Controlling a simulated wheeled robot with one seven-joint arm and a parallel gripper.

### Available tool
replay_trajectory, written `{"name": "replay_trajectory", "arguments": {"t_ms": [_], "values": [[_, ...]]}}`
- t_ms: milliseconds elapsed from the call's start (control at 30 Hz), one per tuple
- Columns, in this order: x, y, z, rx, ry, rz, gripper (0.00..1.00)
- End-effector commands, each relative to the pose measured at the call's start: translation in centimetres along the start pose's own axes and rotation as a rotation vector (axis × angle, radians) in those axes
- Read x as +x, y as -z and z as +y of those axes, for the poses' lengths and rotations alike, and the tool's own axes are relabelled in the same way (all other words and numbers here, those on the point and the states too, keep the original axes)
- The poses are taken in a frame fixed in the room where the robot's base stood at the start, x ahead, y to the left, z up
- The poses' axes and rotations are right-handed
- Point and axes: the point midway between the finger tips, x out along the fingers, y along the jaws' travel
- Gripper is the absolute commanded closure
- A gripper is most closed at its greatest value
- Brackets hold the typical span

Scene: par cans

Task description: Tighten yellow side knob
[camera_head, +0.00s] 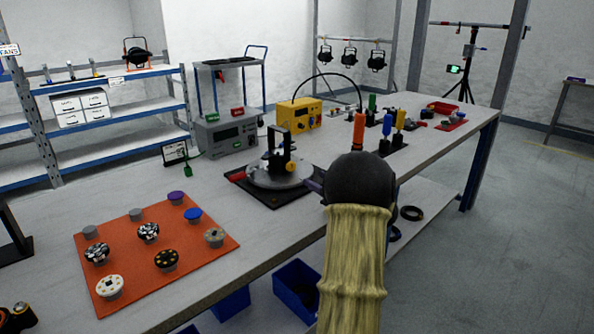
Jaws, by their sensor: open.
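A black bracket (281,152) stands upright on a round grey turntable (277,176), which sits on a black mat on the workbench. A red knob (238,176) shows at the turntable's left edge. I cannot make out a yellow side knob on it; my arm may hide that side. My arm, with a dark round wrist and a yellowish sleeve, reaches in from the bottom right. Only a small dark part of my gripper (315,185) shows, at the right of the turntable. It is open, and its fingertips are mostly hidden behind the wrist. I cannot tell whether it touches anything.
An orange mat (183,272) with several knobs and discs lies at the front left. A grey power unit (227,132) and a yellow unit (299,115) stand behind the turntable. Upright coloured-handled tools stand behind my wrist. Blue bins (296,284) are below the bench.

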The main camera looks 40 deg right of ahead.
Motion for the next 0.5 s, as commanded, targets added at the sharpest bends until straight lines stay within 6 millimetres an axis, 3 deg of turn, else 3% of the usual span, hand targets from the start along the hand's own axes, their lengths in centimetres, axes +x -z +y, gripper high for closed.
{"name": "replay_trajectory", "arguments": {"t_ms": [500], "values": [[9.3, 0.1, 0.9, 0.0, -0.016, 0.0, 0.5]]}}
